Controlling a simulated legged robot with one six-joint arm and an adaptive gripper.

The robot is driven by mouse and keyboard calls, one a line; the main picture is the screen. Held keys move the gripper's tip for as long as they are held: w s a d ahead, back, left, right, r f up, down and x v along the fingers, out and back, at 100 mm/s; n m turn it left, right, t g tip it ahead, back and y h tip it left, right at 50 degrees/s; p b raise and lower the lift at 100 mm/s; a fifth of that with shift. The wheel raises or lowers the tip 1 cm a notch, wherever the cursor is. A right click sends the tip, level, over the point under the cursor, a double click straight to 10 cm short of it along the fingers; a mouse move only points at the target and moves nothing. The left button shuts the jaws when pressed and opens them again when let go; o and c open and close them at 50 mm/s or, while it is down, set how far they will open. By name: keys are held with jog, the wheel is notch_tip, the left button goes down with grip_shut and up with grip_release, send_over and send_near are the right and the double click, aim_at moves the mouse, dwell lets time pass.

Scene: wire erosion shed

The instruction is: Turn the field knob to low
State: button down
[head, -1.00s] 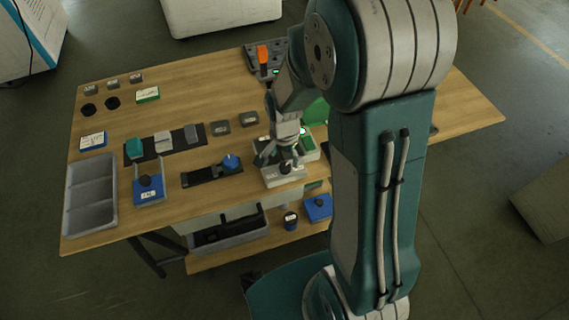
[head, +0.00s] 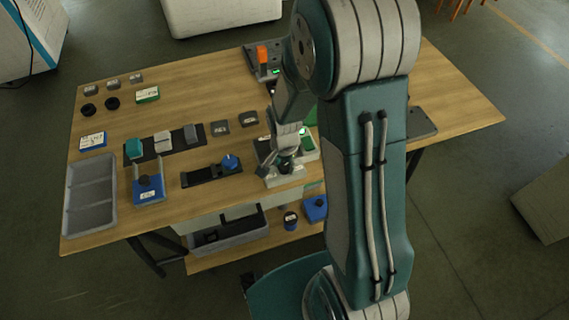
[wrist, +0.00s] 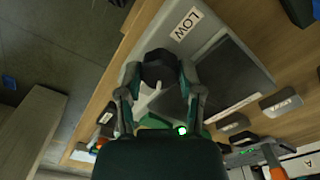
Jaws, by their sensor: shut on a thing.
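The field knob (wrist: 160,66) is a dark, faceted knob with a white pointer mark, on a grey panel (wrist: 215,38). A label reading LOW (wrist: 187,24) sits beyond the knob, up and to the right in the wrist view. My gripper (wrist: 162,74) has one finger on each side of the knob and is shut on it. In the head view my gripper (head: 287,160) stands over the panel (head: 288,180) near the table's front edge and hides most of the knob. A second white label (wrist: 236,107) is partly readable.
A grey tray (head: 115,188) is at the far left. The table (head: 455,95) is bare on the right.

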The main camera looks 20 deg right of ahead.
jog(key=shift+w+n, duration=0.1)
jog(key=shift+n, duration=0.2)
jog(key=n, duration=0.8)
jog(key=shift+n, duration=0.4)
jog(key=n, duration=0.4)
jog(key=shift+n, duration=2.2)
jog(key=shift+c, duration=1.3)
grip_release()
jog(key=shift+a, duration=0.1)
